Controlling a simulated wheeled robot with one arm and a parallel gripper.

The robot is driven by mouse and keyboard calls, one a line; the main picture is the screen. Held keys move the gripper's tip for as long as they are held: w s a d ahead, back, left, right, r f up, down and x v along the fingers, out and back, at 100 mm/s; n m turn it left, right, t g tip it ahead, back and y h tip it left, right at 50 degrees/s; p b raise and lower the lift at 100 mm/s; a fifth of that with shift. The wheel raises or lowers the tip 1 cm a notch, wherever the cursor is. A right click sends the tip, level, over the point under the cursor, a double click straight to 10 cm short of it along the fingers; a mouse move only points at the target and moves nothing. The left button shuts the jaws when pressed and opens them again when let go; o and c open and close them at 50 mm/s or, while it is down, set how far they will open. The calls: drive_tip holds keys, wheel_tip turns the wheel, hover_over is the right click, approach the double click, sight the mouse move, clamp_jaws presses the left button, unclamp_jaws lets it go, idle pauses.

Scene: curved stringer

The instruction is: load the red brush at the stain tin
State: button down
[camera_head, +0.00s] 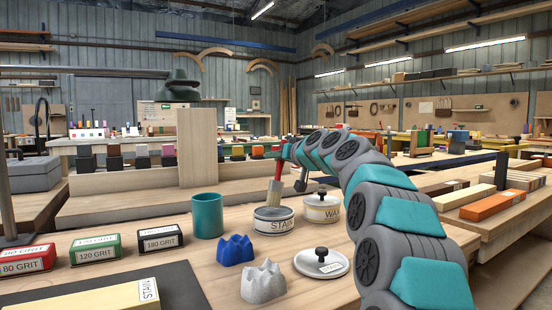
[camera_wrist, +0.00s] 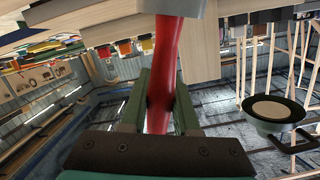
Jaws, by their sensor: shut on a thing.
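The red brush (camera_head: 276,180) is upright in the head view, with a red handle, metal ferrule and pale bristles pointing down. My gripper (camera_head: 287,151) is shut on its red handle. The wrist view shows the handle (camera_wrist: 162,75) between the two green fingers of my gripper (camera_wrist: 160,100). The stain tin (camera_head: 273,224), labelled STAIN, stands uncovered on the bench directly under the brush. The bristle tips are at its mouth; I cannot tell whether they touch the stain. The STAIN lid (camera_head: 315,266) lies on the bench in front and to the right.
The lidded WAX tin (camera_head: 322,210) stands close right of the stain tin. A teal cup (camera_head: 208,216) stands left. A blue notched rest (camera_head: 235,250) and a grey one (camera_head: 263,283) sit in front. Several grit blocks (camera_head: 96,250) and a STAIN-labelled board (camera_head: 90,298) lie further left.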

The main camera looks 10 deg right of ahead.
drive_tip(key=shift+f+b, duration=0.55)
idle(0.9)
wheel_tip(320, 180, up, 7)
drive_tip(key=p, duration=0.5)
idle(0.5)
idle(0.4)
